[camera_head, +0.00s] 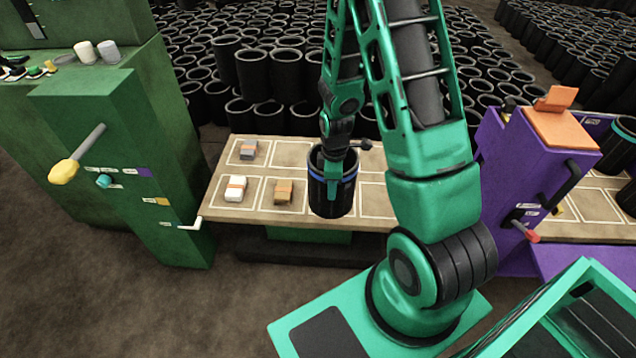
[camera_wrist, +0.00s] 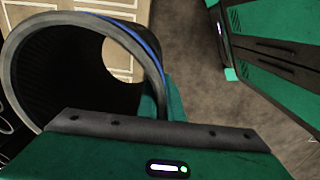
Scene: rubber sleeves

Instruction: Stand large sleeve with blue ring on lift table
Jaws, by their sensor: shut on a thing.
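The large black sleeve with a blue ring (camera_head: 331,192) is upright in the head view, in front of the lift table's near edge or over it; I cannot tell whether its base touches anything. My gripper (camera_head: 334,165) is shut on its upper wall from above. In the wrist view the sleeve (camera_wrist: 75,62) shows its open mouth and the blue ring along its right side, with the wooden top seen through its bore. The lift table (camera_head: 230,208) has a pale wooden top with white outlined cells. My arm hides its right part.
Small blocks, grey (camera_head: 248,150), white (camera_head: 236,189) and brown (camera_head: 283,191), lie in cells to the left. A green cabinet (camera_head: 140,150) with levers stands left, a purple station (camera_head: 520,180) right. Many black sleeves (camera_head: 270,75) stand behind.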

